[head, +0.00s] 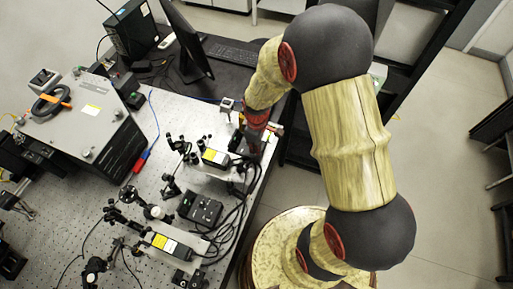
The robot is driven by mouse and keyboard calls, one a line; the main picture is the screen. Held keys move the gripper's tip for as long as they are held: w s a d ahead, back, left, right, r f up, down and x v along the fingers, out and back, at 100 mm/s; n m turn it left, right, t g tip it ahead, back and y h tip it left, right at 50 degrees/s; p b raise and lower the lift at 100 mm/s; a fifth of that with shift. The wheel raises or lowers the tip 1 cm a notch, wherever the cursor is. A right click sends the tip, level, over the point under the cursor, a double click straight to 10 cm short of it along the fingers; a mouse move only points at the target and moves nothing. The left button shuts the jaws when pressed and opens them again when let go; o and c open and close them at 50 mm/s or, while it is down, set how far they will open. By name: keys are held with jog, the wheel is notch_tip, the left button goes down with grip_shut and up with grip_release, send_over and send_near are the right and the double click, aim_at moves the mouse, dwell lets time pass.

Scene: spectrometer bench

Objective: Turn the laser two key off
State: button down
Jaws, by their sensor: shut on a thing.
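My gripper (254,137) reaches down from my arm at the right edge of the optical bench. It is shut at a small black box (237,142) behind the upper laser. The laser two key is too small and covered by my gripper to make out; the jaws appear to be closed on it. One laser with a yellow and white label (214,157) sits just left of my gripper. A second laser with a similar label (165,243) sits nearer the front of the bench. I cannot read which laser is number two.
The perforated bench (165,110) carries optic mounts, a black control box (201,208) and loose black cables (236,205) near its right edge. A large grey instrument (85,130) stands at left. A monitor (186,42) and keyboard (233,52) are behind. Floor is clear at right.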

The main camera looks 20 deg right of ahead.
jog(key=shift+n, duration=0.3)
jog(key=c, duration=2.1)
grip_release()
jog(key=shift+o, duration=0.3)
jog(key=shift+r, duration=0.1)
notch_tip(320, 180, up, 12)
